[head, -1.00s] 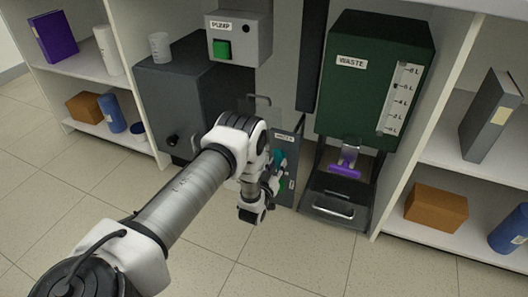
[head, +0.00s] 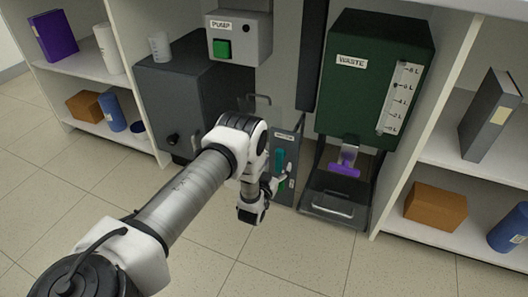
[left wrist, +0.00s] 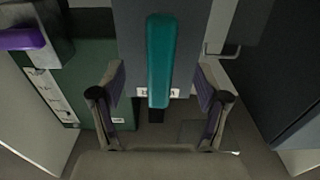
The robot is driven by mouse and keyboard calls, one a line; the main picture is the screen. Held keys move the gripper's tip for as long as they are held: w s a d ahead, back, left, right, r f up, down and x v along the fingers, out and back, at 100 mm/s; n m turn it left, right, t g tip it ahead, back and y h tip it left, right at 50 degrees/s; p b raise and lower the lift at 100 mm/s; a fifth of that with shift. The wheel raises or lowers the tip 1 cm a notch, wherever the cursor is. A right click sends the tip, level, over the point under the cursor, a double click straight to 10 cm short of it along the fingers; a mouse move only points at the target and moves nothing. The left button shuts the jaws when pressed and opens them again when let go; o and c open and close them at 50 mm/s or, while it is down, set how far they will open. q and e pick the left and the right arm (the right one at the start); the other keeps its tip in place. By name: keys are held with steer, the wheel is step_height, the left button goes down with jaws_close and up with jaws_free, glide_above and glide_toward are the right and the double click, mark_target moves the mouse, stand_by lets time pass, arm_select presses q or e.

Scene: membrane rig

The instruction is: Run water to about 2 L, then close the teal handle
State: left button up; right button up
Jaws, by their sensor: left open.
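The teal handle (head: 280,159) stands upright on a grey panel (head: 292,140) in the head view. In the left wrist view the teal handle (left wrist: 161,60) is a long vertical bar between and beyond the fingers. My left gripper (left wrist: 157,105) is open, with a finger on each side of the handle's line and a gap on both sides. In the head view my left gripper (head: 284,179) is just below and beside the handle. The dark green WASTE tank (head: 365,90) has a white level scale (head: 400,98) marked in litres; I cannot make out a water level.
A purple handle (head: 345,170) sits under the tank, above a dark tray (head: 334,208). The PUMP box (head: 239,42) with a green button (head: 221,49) hangs above a dark grey cabinet (head: 180,90). Shelves flank both sides; the floor in front is clear.

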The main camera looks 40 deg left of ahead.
arm_select(q)
steer(key=p+v, duration=0.4)
steer(key=v, duration=0.3)
steer(key=shift+s, duration=0.25)
steer(key=shift+r, duration=0.1)
